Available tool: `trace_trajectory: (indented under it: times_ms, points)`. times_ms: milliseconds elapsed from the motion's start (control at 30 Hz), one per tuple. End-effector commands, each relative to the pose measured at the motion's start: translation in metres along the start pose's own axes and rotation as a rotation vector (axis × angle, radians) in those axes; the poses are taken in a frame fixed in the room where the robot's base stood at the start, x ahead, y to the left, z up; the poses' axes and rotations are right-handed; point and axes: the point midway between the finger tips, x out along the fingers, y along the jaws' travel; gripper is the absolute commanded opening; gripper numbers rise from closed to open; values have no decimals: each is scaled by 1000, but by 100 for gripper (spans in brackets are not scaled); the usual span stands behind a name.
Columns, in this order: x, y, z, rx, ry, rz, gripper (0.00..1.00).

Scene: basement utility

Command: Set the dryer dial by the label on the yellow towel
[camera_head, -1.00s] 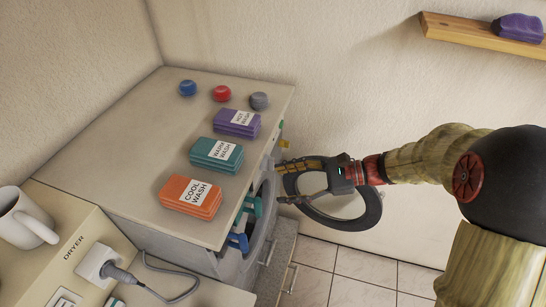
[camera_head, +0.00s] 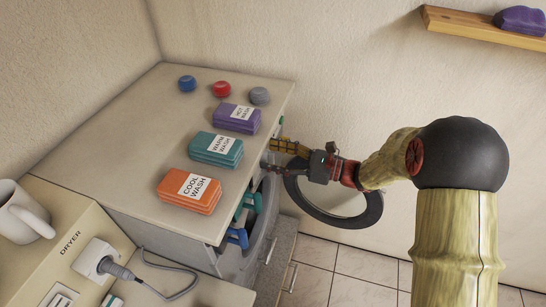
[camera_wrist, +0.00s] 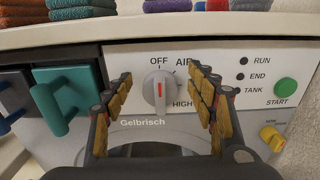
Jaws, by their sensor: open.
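In the head view my gripper (camera_head: 274,157) reaches the machine front from the right, and the dial is hidden below the worktop edge. No yellow towel is visible in either view. The word DRYER is printed on a beige panel (camera_head: 85,222) at lower left.
The worktop (camera_head: 130,130) bears purple (camera_head: 232,120), teal (camera_head: 215,149) and orange (camera_head: 188,192) labelled stacks. A green START button (camera_wrist: 286,87), a yellow knob (camera_wrist: 271,138) and a teal handle (camera_wrist: 62,102) are near the dial. An open round door (camera_head: 340,219) hangs below my gripper.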

Motion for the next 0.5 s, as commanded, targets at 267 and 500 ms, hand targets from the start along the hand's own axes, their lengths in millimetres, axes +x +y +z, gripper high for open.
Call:
trace_trajectory:
  times_ms: [267,500]
  points:
    - [3,0,1,0,0,0,57]
    - [3,0,0,-1,0,0,45]
